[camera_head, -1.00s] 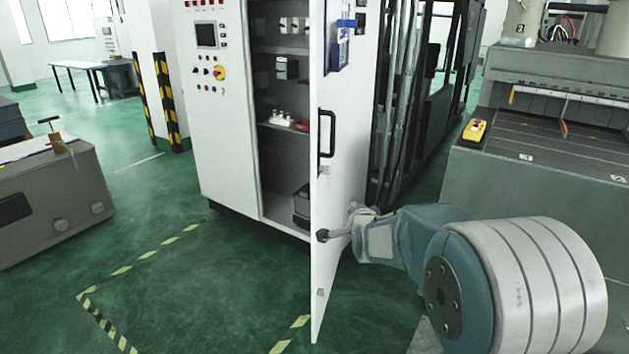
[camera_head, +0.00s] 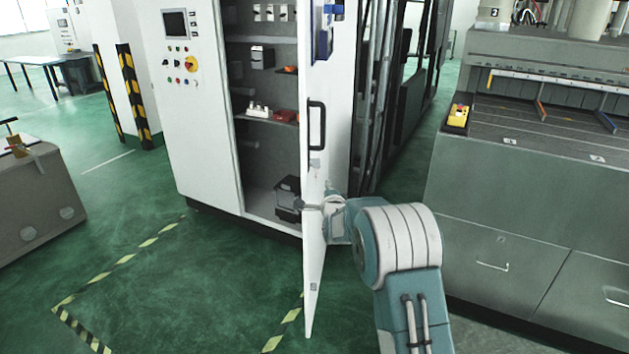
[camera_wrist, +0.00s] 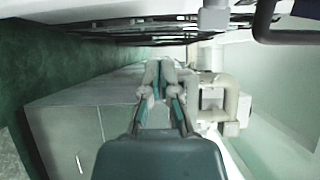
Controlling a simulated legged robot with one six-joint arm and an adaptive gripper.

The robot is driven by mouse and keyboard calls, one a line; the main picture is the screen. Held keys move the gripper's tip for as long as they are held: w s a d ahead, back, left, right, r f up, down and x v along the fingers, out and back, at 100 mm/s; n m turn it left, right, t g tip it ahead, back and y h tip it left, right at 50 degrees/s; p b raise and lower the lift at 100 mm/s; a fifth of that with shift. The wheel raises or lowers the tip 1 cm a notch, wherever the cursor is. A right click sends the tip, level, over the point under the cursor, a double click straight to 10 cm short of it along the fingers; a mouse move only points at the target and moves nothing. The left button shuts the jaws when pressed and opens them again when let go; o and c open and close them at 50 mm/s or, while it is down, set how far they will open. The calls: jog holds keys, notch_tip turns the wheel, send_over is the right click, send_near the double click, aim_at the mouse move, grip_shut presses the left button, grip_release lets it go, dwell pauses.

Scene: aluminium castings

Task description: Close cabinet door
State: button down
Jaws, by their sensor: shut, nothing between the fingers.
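The white cabinet (camera_head: 207,130) stands with its right compartment open. Its white door (camera_head: 313,265) is swung out toward me, with a dark handle (camera_head: 317,125) on its face. A dark curved bar that looks like this handle also shows in the wrist view (camera_wrist: 265,22). My gripper (camera_head: 312,206) is at the door below the handle, coming from the right. It looks close against the door, but exact contact is hard to tell. In the wrist view the gripper fingers (camera_wrist: 160,72) are together and empty.
Shelves inside the cabinet hold small parts and a black box (camera_head: 288,195). A grey machine (camera_head: 520,200) with a yellow control box (camera_head: 458,115) stands at right. A grey bench (camera_head: 40,195) is at left. Green floor with striped tape is clear before the cabinet.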

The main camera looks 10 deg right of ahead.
aim_at(311, 170)
jog(key=shift+w+a, duration=2)
jog(key=shift+w, duration=0.25)
jog(key=shift+d, duration=0.1)
